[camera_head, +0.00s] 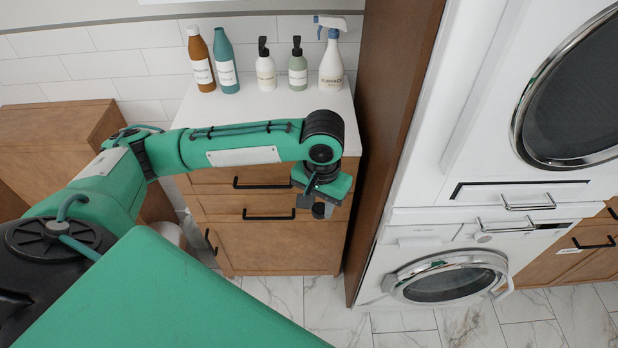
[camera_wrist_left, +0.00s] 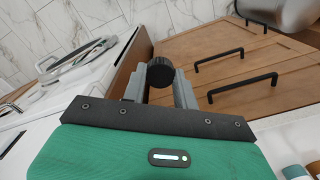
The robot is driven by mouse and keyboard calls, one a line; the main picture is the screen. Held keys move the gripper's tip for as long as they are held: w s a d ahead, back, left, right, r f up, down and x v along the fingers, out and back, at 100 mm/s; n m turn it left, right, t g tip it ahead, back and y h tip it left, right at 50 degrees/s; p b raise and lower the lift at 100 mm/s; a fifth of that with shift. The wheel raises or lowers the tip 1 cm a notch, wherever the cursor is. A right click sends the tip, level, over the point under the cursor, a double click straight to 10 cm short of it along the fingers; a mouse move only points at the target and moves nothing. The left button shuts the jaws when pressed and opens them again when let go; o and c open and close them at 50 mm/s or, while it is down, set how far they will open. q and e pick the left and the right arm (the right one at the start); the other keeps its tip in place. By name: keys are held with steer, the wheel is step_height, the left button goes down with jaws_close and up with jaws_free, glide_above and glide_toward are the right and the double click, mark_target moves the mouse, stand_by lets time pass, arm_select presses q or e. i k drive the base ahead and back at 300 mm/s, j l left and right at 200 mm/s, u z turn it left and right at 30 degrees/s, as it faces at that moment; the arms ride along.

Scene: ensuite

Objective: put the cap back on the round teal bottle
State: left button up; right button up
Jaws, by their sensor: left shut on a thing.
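The round teal bottle (camera_head: 225,62) stands upright at the back left of the white counter, beside a brown bottle. Its narrow top is too small to tell in detail. My left gripper (camera_head: 319,209) hangs in front of the counter's front edge, over the wooden drawers, to the right of and nearer than the bottle. In the left wrist view, its two grey fingers (camera_wrist_left: 160,88) are shut on a round black cap (camera_wrist_left: 160,72) with a ridged side. The cap is held clear of any surface. My right gripper is in neither view.
The brown bottle (camera_head: 201,60), a white pump bottle (camera_head: 265,72), a green pump bottle (camera_head: 298,70) and a white spray bottle (camera_head: 331,66) line the counter's back. The counter's (camera_head: 270,102) front is clear. A tall wooden panel (camera_head: 392,120) bounds it at right, beside a washing machine (camera_head: 445,275).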

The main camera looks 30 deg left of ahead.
mark_target(223, 52)
steer(key=u, duration=2.1)
steer(key=i, duration=0.65)
